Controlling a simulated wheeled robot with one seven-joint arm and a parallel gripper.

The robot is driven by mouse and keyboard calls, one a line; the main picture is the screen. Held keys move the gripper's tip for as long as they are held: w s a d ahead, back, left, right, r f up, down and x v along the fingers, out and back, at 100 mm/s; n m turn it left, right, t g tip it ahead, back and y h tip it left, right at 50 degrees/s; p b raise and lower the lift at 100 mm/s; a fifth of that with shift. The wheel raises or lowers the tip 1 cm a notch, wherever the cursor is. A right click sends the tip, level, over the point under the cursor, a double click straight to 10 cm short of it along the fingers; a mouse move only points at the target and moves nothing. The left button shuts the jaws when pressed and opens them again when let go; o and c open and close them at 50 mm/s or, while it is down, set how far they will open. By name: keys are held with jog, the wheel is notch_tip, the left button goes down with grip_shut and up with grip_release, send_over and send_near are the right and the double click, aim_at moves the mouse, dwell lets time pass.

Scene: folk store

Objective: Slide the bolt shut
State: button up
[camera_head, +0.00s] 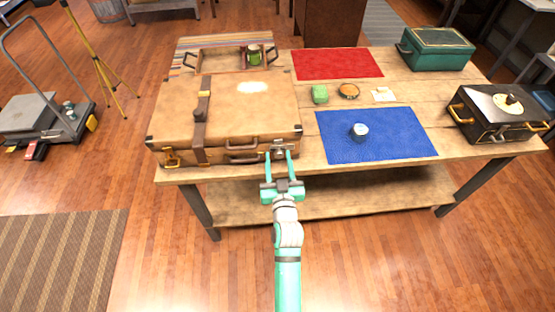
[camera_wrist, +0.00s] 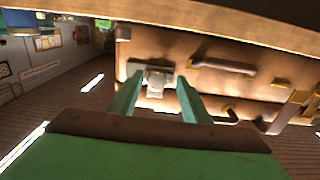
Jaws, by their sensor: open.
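A brown suitcase (camera_head: 235,110) lies closed on the wooden table, at its left end. A silver metal bolt (camera_head: 279,147) is on its front face, near the right corner. The bolt also shows in the wrist view (camera_wrist: 156,82), with a plate and a knob. My gripper (camera_head: 278,155) is open in front of the bolt. In the wrist view its two fingertips (camera_wrist: 158,88) appear on either side of the bolt's knob. I cannot tell whether they touch it, or how far the bolt is slid.
The suitcase handle (camera_head: 241,153) and a brass latch (camera_head: 170,157) are on the same face. A blue mat (camera_head: 400,145) with a small tin (camera_head: 359,131) lies to the right. A black box (camera_head: 490,123) stands at the table's right end. The floor before the table is clear.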

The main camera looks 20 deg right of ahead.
jog(key=s+a, duration=0.2)
jog(key=s, duration=0.8)
jog(key=shift+s, duration=0.25)
dwell(0.6)
jog(key=s+a+y, duration=0.1)
jog(key=s+a, duration=0.3)
jog(key=s, duration=0.6)
jog(key=s+a+n+g+y, duration=0.1)
jog(key=s+a, duration=0.4)
jog(key=s, duration=0.5)
jog(key=s+a+n+g+y, duration=0.1)
jog(key=s+a, duration=0.4)
jog(key=s, duration=0.5)
jog(key=shift+s+a+f, duration=0.15)
jog(key=shift+s+f, duration=0.05)
jog(key=shift+f, duration=0.25)
